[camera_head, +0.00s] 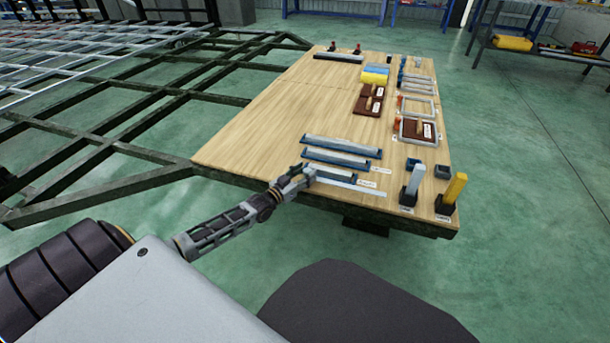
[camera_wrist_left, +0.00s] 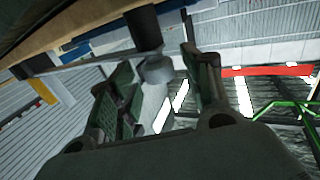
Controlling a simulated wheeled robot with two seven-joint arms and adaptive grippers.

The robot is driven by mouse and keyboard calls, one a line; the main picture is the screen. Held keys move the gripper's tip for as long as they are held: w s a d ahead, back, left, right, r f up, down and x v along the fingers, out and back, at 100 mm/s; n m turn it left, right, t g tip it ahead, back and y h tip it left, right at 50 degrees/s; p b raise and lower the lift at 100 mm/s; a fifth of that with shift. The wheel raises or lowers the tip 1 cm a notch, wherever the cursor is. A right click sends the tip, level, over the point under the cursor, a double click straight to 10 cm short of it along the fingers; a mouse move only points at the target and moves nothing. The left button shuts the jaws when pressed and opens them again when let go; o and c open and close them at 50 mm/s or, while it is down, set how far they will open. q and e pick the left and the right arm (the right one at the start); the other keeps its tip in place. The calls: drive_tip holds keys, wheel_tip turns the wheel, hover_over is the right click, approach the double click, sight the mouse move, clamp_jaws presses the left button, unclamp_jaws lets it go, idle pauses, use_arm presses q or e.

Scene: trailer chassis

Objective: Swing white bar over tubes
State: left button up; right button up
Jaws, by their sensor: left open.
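On the wooden board, long blue holders lie side by side, with pale tubes or bars (camera_head: 342,143) along their tops. A flat white bar (camera_head: 352,187) lies at the near end of this group; I cannot tell whether it is hinged. My left gripper (camera_head: 302,176) is at the left ends of the nearer holders. In the left wrist view its two fingers (camera_wrist_left: 160,88) stand apart. A grey rounded knob (camera_wrist_left: 156,70) under a dark cylinder (camera_wrist_left: 144,28) shows between them; contact is not clear. My right gripper is not in view.
A white upright block (camera_head: 412,183) and a yellow upright block (camera_head: 455,189) stand at the board's near right corner. Brown plates and grey frames (camera_head: 416,107) lie farther back. The board's left half (camera_head: 265,125) is clear. A dark steel chassis (camera_head: 120,120) extends left.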

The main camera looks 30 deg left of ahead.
use_arm(q)
drive_tip(key=shift+w, duration=0.3)
drive_tip(key=shift+c, duration=0.2)
clamp_jaws()
